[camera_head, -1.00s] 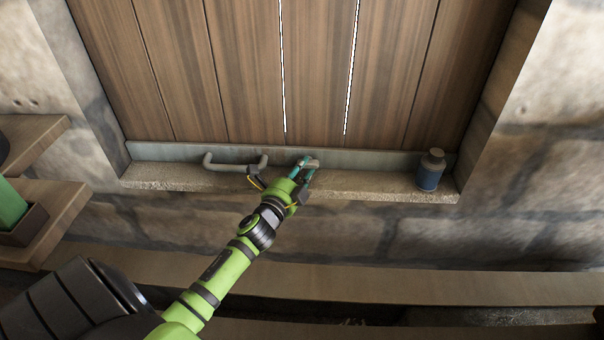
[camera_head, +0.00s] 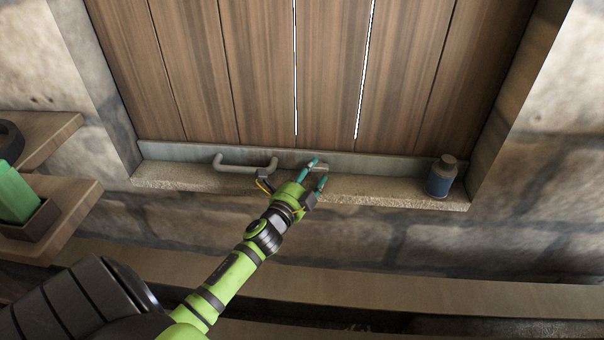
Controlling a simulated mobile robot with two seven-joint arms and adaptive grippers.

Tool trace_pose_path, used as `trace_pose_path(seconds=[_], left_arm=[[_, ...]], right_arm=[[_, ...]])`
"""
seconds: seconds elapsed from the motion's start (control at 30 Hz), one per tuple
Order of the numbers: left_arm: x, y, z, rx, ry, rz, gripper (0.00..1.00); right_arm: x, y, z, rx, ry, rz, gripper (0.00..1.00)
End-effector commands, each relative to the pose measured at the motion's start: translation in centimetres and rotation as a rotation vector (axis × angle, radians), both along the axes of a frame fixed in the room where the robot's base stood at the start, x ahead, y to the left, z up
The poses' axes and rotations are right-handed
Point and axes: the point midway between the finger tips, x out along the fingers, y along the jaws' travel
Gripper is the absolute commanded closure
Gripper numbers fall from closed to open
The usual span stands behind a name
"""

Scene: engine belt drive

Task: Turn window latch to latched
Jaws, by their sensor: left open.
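The window is a wooden plank shutter (camera_head: 268,80) with a pale metal rail (camera_head: 375,162) along its bottom edge. A small grey piece that looks like the latch (camera_head: 321,167) shows at the rail, right at my left gripper's fingertips. Its exact angle is hard to tell, as the fingers partly cover it. My left gripper (camera_head: 316,173) is green with teal fingertips. It is open, with its fingers spread just in front of the latch; I cannot tell whether they touch it. My right gripper is not in view.
A grey bar handle (camera_head: 245,167) sits on the rail left of the gripper. A blue bottle (camera_head: 441,178) stands on the stone sill (camera_head: 380,188) to the right. Wooden shelves (camera_head: 62,205) with a green block (camera_head: 17,195) are at the far left. A wooden ledge (camera_head: 430,272) runs below.

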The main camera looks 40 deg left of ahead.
Motion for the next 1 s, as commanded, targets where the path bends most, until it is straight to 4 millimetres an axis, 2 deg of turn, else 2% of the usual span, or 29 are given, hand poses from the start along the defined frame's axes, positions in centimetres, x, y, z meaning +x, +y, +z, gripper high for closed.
trace_pose_path(seconds=[0.5,0.7,1.0], left_arm=[[-9.6,-1.5,-0.1,-0.002,0.003,0.002,0.50],[-11.1,-1.7,0.0,0.000,0.001,0.002,0.50],[-11.2,-1.7,0.0,0.000,0.001,0.001,0.50]], right_arm=[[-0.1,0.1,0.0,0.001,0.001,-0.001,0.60],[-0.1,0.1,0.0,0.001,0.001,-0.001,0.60],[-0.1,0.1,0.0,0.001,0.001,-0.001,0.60]])
